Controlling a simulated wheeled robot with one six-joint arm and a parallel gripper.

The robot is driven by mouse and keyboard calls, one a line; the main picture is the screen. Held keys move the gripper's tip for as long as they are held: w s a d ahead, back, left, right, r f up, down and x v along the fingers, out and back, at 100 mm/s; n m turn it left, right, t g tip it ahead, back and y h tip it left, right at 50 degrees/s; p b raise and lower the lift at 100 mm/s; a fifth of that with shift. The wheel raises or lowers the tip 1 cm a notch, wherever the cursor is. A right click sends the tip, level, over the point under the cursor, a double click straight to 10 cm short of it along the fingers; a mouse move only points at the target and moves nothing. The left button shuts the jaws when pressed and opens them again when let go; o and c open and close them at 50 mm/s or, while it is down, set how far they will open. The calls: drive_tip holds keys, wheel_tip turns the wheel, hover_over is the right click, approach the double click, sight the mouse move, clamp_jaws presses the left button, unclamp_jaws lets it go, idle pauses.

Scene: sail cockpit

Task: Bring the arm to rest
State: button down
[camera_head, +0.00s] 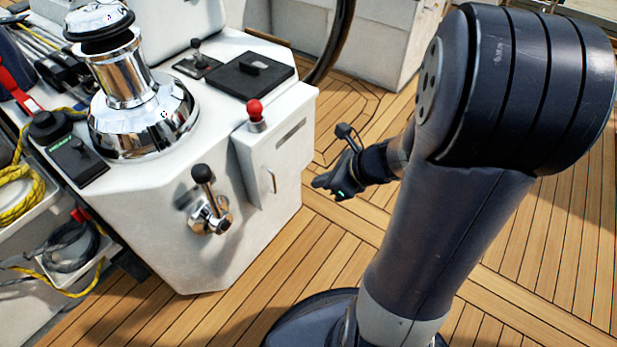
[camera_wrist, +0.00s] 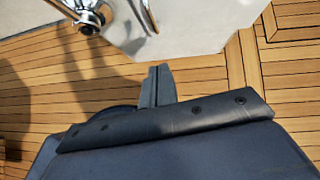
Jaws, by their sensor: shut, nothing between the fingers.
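My gripper (camera_head: 322,183) is small in the head view, held in front of my arm's dark upper link and above the deck, to the right of the white console. It points left towards the console's side and looks apart from it, though the exact gap cannot be told. In the wrist view, my gripper (camera_wrist: 157,72) shows its two grey fingers together, with nothing between them and deck planks beyond. Part of my arm is hidden behind its dark joint and link.
The white console (camera_head: 150,225) carries a chrome winch (camera_head: 130,85), a chrome handle with a black knob (camera_head: 208,205) and a box with a red knob (camera_head: 255,112). Yellow rope (camera_head: 20,200) lies at the left. The teak deck (camera_head: 330,235) is clear around my gripper.

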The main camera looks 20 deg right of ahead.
drive_tip(key=shift+v, duration=0.75)
drive_tip(key=shift+f, duration=0.15)
